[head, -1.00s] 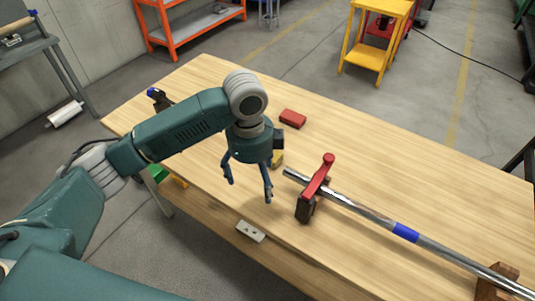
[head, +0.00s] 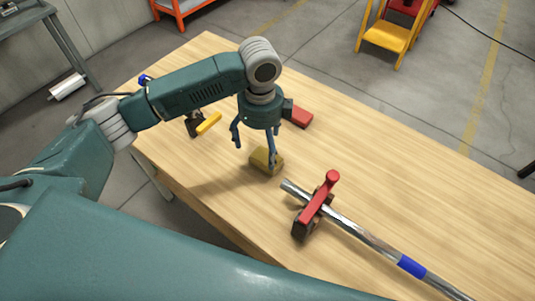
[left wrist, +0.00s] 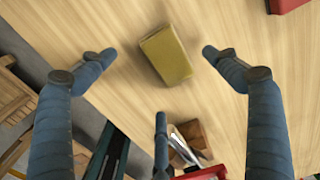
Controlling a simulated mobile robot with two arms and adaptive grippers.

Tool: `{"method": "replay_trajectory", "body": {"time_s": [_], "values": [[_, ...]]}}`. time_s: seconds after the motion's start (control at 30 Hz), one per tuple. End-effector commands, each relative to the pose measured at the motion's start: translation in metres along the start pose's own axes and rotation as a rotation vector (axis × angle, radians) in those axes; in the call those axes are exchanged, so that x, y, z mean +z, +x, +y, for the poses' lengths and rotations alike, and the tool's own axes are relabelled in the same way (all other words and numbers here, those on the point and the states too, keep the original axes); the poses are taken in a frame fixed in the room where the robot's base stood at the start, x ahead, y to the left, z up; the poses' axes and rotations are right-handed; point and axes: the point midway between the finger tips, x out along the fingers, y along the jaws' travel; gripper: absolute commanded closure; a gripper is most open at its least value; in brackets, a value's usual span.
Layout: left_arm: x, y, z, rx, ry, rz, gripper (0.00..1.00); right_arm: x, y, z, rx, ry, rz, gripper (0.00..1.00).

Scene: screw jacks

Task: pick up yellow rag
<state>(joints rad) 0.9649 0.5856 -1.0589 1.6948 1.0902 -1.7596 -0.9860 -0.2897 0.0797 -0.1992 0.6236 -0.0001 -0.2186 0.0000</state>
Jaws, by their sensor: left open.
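The yellow rag (head: 260,161) is a folded, block-like dull yellow piece on the wooden table, partly covered by a finger in the head view. In the left wrist view the rag (left wrist: 166,54) lies whole between the spread fingers, with bare wood on either side. My left gripper (head: 254,151) points down over the rag and is open and empty. Its blue fingers (left wrist: 158,55) do not visibly press the rag; the exact height gap cannot be told. My right gripper is not in view.
A red block (head: 301,116) lies behind the gripper. A metal pipe (head: 360,236) with a blue band rests in a red-handled clamp (head: 315,208) to the right. A yellow-handled tool (head: 208,123) is at the left. The table (head: 400,180) is clear at the back right.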

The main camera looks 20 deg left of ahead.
Motion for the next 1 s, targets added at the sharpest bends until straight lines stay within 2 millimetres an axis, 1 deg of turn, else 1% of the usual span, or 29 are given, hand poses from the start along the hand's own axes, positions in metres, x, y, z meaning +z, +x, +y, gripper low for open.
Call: {"method": "replay_trajectory", "body": {"time_s": [0.03,0.1,0.23,0.37,0.5,0.6,0.87,0.9,0.97,1.0], "values": [[-0.001,0.007,0.000,0.001,-0.001,0.001,0.11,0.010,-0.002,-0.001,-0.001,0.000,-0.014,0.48],[0.000,0.013,0.000,0.000,-0.001,0.000,0.11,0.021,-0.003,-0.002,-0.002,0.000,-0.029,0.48],[-0.001,0.022,0.000,0.000,0.000,0.001,0.11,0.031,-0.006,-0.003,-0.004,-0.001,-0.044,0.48],[-0.002,0.038,-0.001,0.003,-0.001,0.000,0.11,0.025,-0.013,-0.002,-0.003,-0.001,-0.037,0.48],[-0.003,0.059,-0.002,0.001,-0.001,0.000,0.11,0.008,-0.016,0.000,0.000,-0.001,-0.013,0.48],[-0.004,0.069,-0.002,0.000,0.001,0.000,0.11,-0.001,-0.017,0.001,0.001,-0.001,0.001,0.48],[-0.003,0.071,-0.002,-0.002,0.001,-0.001,0.11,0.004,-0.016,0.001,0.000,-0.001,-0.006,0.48],[-0.003,0.071,-0.002,-0.002,0.001,-0.001,0.19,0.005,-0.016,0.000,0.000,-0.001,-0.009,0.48],[-0.003,0.071,-0.002,-0.002,0.001,-0.001,0.31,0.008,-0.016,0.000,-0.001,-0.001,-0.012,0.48],[-0.003,0.071,-0.002,-0.002,0.001,-0.001,0.39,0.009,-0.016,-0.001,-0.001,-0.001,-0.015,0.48]]}}
